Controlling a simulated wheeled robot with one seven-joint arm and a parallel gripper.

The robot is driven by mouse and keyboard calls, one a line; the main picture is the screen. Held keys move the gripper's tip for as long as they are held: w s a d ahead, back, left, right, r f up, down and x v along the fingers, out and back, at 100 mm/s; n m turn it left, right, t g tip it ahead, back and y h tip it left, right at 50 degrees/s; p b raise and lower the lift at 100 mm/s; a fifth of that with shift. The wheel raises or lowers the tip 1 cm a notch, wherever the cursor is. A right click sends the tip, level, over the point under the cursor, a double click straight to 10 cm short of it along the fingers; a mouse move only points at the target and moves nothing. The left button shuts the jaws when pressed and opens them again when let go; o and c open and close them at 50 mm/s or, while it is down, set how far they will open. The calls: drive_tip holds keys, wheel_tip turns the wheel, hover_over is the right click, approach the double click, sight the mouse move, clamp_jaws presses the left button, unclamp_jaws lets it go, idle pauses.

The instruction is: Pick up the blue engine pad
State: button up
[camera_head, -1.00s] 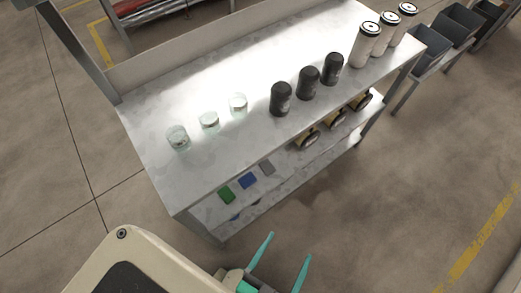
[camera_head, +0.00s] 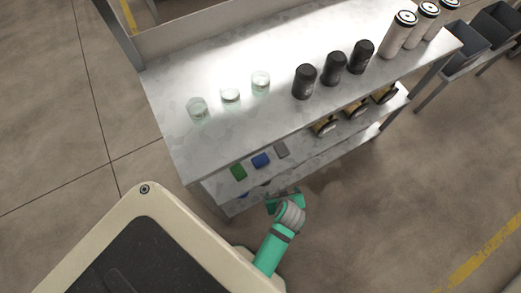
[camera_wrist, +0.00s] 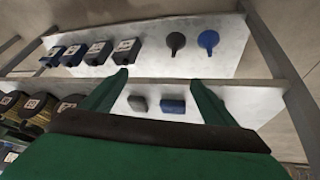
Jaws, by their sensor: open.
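The blue engine pad (camera_head: 261,160) lies on the shelf below the top of the metal rack, between a green pad (camera_head: 238,172) and a grey pad (camera_head: 282,150). In the wrist view the blue pad (camera_wrist: 172,106) shows between my fingers, nearer the right one, with the grey pad (camera_wrist: 138,103) to its left. The green pad does not show there. My gripper (camera_wrist: 158,79) is open and empty, apart from the pads. In the head view my gripper (camera_head: 285,202) is at the rack's front side, partly hidden by my arm.
The rack top (camera_head: 215,145) overhangs the pads and carries glass jars, black canisters and white cylinders. Yellow-and-black parts (camera_head: 325,127) sit right of the pads. Another shelf in the wrist view holds dark labelled boxes (camera_wrist: 98,52) and two round-headed items.

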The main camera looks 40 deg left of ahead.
drive_tip(key=w+a+n+g, duration=0.2)
drive_tip(key=n+g, duration=0.1)
hover_over(261, 160)
drive_tip(key=s+d, duration=0.1)
drive_tip(key=d, duration=0.1)
drive_tip(key=shift+d+r, duration=0.1)
drive_tip(key=shift+r, duration=0.05)
drive_tip(key=shift+y, duration=0.3)
drive_tip(key=shift+x, duration=2.5)
drive_tip(key=c, duration=1.2)
drive_tip(key=shift+r, duration=0.1)
